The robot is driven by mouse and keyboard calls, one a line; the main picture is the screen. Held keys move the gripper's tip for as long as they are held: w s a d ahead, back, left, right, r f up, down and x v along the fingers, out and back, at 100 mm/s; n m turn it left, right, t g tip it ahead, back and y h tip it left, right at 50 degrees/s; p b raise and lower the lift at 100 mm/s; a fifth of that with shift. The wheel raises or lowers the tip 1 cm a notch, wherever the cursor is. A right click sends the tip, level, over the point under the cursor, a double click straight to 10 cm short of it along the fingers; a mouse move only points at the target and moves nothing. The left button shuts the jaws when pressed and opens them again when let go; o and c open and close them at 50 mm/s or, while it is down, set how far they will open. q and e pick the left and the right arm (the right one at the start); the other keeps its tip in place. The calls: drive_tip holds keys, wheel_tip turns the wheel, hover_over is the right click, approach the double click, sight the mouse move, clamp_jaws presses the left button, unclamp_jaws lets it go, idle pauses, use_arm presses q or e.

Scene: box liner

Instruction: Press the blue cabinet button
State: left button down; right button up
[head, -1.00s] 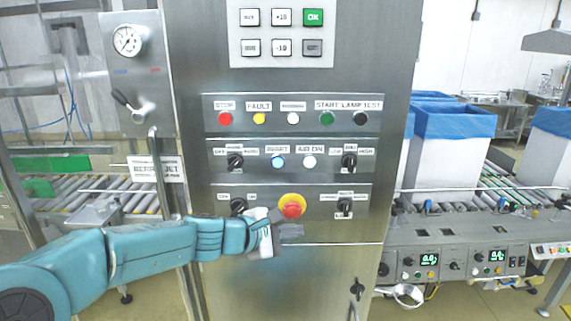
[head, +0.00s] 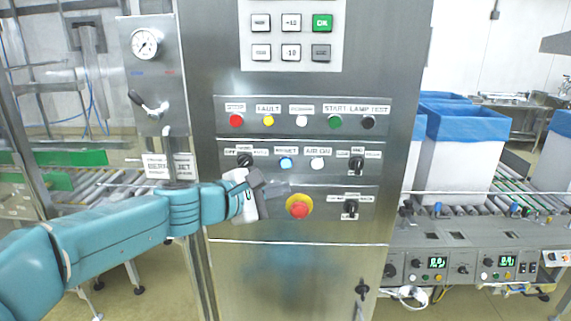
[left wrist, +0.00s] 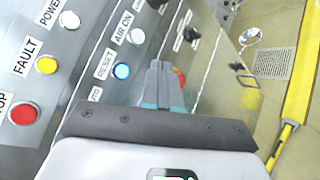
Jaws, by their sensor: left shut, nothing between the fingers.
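The blue button (head: 286,162) sits under a RESET label in the middle row of the metal cabinet (head: 290,265). It also shows in the left wrist view (left wrist: 122,71), left of my fingertips. My left gripper (head: 284,190) is shut and empty. In the head view its fingers are below the blue button, just above and left of the red emergency stop (head: 299,207) on its yellow collar. I cannot tell the exact gap between the fingers and the panel. My right gripper is not in view.
A white AIR ON button (head: 317,163) is right of the blue one, and a black selector knob (head: 244,160) is left. Red, yellow, white, green and black buttons line the row above. A conveyor with blue-lined boxes (head: 459,155) stands to the right.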

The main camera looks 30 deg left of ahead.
sight(286, 163)
use_arm(q)
drive_tip(key=shift+w+a+p, duration=0.6)
drive_tip(key=shift+w+a, duration=0.1)
drive_tip(key=shift+w, duration=0.55)
drive_tip(key=shift+w+a+p, duration=0.55)
drive_tip(key=shift+w+a, duration=0.2)
drive_tip(key=shift+w, duration=0.45)
drive_tip(key=shift+w+a+p, duration=0.6)
drive_tip(key=shift+w+a, duration=0.1)
drive_tip(key=shift+w, duration=0.55)
drive_tip(key=shift+w, duration=0.1)
drive_tip(key=shift+w+a, duration=0.15)
drive_tip(key=shift+w, duration=0.1)
